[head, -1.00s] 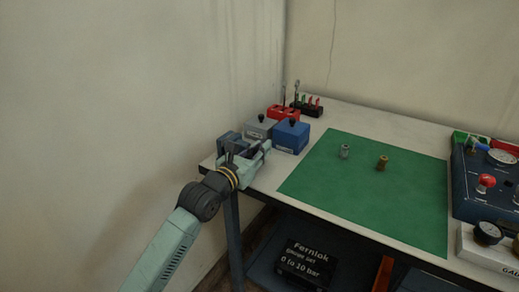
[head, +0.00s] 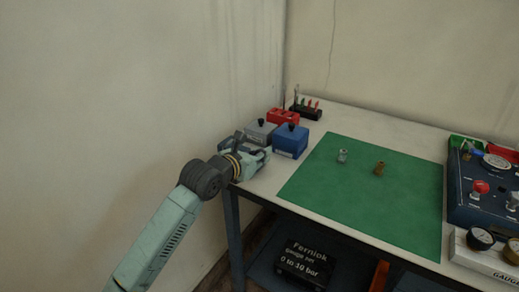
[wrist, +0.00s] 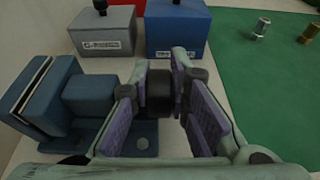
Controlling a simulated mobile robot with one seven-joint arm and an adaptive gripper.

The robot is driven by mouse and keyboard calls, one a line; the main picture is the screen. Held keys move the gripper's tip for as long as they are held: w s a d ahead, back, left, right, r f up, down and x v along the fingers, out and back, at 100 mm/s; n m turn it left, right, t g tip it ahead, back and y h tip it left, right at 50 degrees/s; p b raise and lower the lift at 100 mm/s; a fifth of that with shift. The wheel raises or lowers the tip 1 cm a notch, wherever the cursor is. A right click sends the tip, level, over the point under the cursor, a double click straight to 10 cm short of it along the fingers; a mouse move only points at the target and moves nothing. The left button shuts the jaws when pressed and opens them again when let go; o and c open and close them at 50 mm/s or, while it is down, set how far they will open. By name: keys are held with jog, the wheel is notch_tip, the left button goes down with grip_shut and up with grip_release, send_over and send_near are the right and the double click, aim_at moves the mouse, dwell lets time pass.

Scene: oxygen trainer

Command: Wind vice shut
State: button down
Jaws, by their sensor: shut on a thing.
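The blue-grey vice (wrist: 40,98) sits at the left in the wrist view, with a blocky jaw and a flat base. In the head view the vice (head: 228,143) is at the bench's left corner, mostly hidden behind my gripper (head: 262,155). In the wrist view my gripper (wrist: 163,110) has its purple-padded fingers either side of a dark round handle (wrist: 160,88) at the vice's right end, and is shut on it.
A grey box (head: 259,132) and a blue box (head: 290,140) stand just behind the vice. A red block (head: 282,117) and a tool rack (head: 306,110) are farther back. Two fittings (head: 342,156) (head: 379,168) stand on the green mat (head: 370,200). A wall is close at left.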

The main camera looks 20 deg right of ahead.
jog(key=g+y, duration=0.1)
jog(key=g+y+p, duration=0.1)
jog(key=shift+d+y, duration=0.2)
jog(key=shift+y, duration=0.1)
jog(key=shift+d+f+g+y, duration=0.1)
jog(key=shift+g+y, duration=0.5)
jog(key=shift+y, duration=0.3)
jog(key=shift+f, duration=0.1)
jog(key=c, duration=1.8)
grip_release()
jog(key=shift+s+a+r, duration=0.1)
jog(key=shift+a+r, duration=0.2)
jog(key=shift+r, duration=0.15)
jog(key=v, duration=1.1)
jog(key=shift+d, duration=0.1)
